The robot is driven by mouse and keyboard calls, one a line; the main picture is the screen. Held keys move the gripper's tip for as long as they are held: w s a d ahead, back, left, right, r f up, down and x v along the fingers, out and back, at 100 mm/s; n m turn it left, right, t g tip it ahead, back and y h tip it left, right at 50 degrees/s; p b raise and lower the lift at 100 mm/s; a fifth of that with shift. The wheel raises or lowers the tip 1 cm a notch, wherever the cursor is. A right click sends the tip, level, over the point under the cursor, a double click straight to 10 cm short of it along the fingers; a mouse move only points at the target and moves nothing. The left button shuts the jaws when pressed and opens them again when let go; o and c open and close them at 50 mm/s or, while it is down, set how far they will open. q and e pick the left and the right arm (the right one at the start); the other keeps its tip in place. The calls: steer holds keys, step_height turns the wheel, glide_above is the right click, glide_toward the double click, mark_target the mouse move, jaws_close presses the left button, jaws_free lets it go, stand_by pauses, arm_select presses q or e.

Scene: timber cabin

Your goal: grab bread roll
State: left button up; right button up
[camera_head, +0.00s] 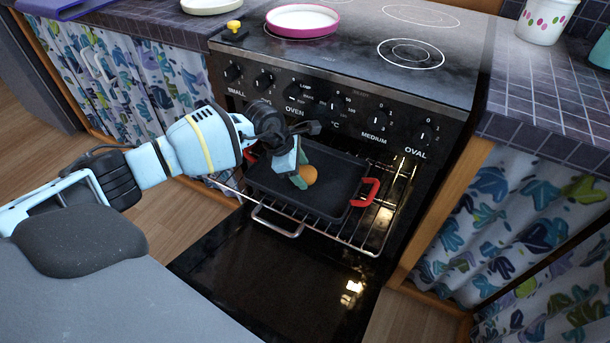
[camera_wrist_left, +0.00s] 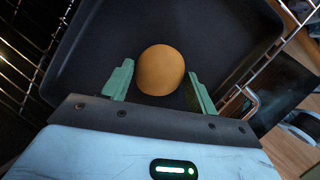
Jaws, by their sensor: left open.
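The bread roll (camera_head: 309,175) is a small round orange-brown thing in a dark baking tray (camera_head: 268,191) with red handles. The tray sits on the pulled-out oven rack. My left gripper (camera_head: 300,172) is over the tray, right at the roll. In the left wrist view the roll (camera_wrist_left: 160,70) shows between the two green fingers (camera_wrist_left: 159,83), which are open with a gap on each side. The roll rests on the tray floor there. My right gripper is not in view.
The oven door (camera_head: 270,275) hangs open below the wire rack (camera_head: 365,230). The stove front with its knobs (camera_head: 333,106) is just behind and above my left gripper. A pink-rimmed dish (camera_head: 302,21) stands on the hob. Tiled counters (camera_head: 545,105) flank the stove.

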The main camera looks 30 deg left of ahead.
mark_target(309, 169)
arm_select(q)
steer(key=shift+w+d+f, duration=0.1)
steer(key=shift+w+f, duration=0.05)
steer(key=shift+f, duration=0.25)
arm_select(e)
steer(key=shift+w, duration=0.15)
arm_select(q)
steer(key=c, duration=0.6)
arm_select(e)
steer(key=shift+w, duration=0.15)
arm_select(q)
steer(key=shift+r, duration=0.15)
steer(key=shift+r, duration=0.55)
step_height(309, 169, up, 2)
steer(key=shift+r, duration=0.25)
steer(key=s, duration=0.5)
steer(key=s+d+p, duration=0.1)
steer(key=s, duration=0.4)
steer(key=s+d+r+p, duration=0.1)
steer(key=s, duration=0.5)
steer(key=shift+d+r, duration=0.1)
steer(key=shift+d, duration=0.1)
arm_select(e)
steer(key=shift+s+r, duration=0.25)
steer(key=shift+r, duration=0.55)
